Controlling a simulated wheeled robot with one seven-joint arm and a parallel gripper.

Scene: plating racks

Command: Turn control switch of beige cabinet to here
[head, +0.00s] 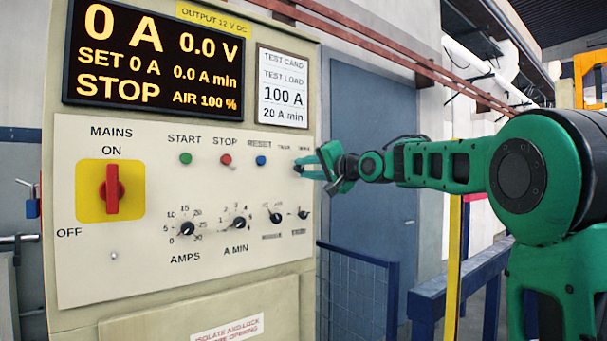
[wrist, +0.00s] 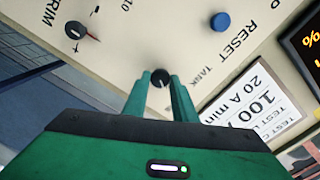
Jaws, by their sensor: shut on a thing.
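The beige cabinet (head: 75,240) fills the left half of the head view, with a pale control panel. The control switch (wrist: 160,78) is a small black knob under the TANK label and a blurred second label at the panel's upper right. My gripper (wrist: 161,80) is shut on this knob, with one green finger on each side of it. In the head view my gripper (head: 312,166) reaches the panel from the right and hides the knob. Which label the knob points to cannot be told.
The red MAINS switch (head: 112,189), the blue RESET button (head: 261,160) and several black dials, such as the AMPS dial (head: 187,228), share the panel. A display (head: 155,55) above reads STOP. A blue railing (head: 355,300) stands right of the cabinet.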

